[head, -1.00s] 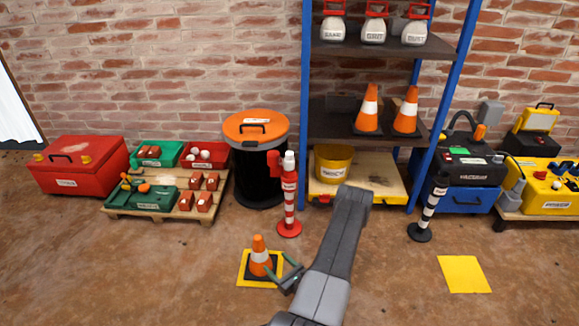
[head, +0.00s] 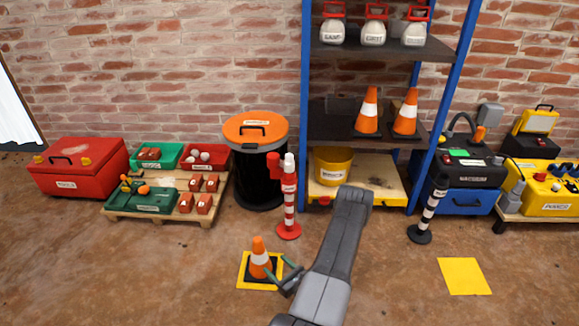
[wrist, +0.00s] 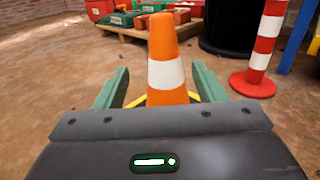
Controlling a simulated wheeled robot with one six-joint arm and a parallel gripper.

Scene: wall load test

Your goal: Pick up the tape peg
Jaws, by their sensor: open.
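No object in view is labelled as a tape peg, so I cannot tell for certain which it is. A red and white striped post (head: 289,208) stands upright on a round red base, with a red head; its lower part shows in the wrist view (wrist: 263,50). A black and white striped post (head: 428,212) stands upright further right. My gripper (head: 275,265) is low beside a small orange and white cone (head: 259,260). In the wrist view the cone (wrist: 166,73) stands between my open green fingers, with gaps on both sides. The cone is not gripped.
The cone stands on a yellow square (head: 245,283); another yellow square (head: 463,275) on the right is empty. A black bin with an orange lid (head: 257,130), a blue-framed rack (head: 306,110) and a pallet of trays (head: 160,215) stand behind. The front floor is mostly clear.

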